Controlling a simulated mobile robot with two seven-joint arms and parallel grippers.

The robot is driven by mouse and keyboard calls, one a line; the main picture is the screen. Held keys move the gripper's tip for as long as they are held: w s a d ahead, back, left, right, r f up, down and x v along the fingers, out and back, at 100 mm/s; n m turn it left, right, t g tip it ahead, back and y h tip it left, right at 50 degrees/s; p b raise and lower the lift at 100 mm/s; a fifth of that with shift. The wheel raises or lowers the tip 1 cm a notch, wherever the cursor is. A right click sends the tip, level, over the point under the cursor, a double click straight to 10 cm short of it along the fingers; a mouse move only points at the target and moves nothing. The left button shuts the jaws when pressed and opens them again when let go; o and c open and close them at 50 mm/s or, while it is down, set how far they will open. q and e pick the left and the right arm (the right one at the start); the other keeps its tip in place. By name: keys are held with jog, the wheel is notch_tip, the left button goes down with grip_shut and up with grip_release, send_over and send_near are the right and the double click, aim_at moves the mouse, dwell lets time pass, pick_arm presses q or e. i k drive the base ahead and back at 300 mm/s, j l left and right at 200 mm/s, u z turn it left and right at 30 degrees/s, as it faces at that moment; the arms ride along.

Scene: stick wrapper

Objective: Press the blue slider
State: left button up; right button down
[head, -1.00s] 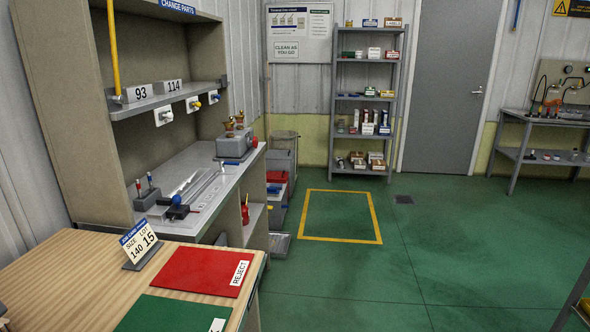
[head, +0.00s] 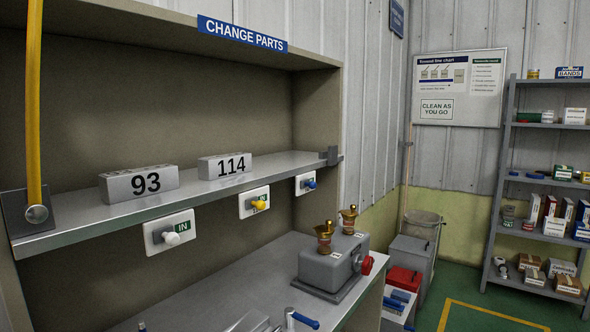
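Three white wall plates with knobs sit under the metal shelf in the head view. The plate at right carries a blue knob (head: 310,184), which looks like the blue slider. The middle plate has a yellow knob (head: 261,205). The left plate has a white knob (head: 171,238) beside a green IN label. The blue knob is unobstructed, just below the shelf's right end. A blue handle (head: 305,320) also shows at the bottom edge, on a metal part of the bench. Neither of my grippers is in view.
The metal shelf (head: 75,225) holds blocks marked 93 (head: 140,184) and 114 (head: 225,167). A yellow pole (head: 34,100) stands at left. A grey box with brass fittings and a red knob (head: 333,265) sits on the bench below. Green floor is open at lower right.

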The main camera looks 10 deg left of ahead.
aim_at(312, 186)
jog(key=i+l+u, duration=0.25)
jog(key=u, duration=0.25)
jog(key=i+l+u, duration=0.35)
jog(key=u, duration=0.15)
jog(key=i+l+u, duration=0.15)
jog(key=l+u, duration=0.35)
jog(key=i+l+u, duration=0.1)
jog(key=l+u, duration=0.4)
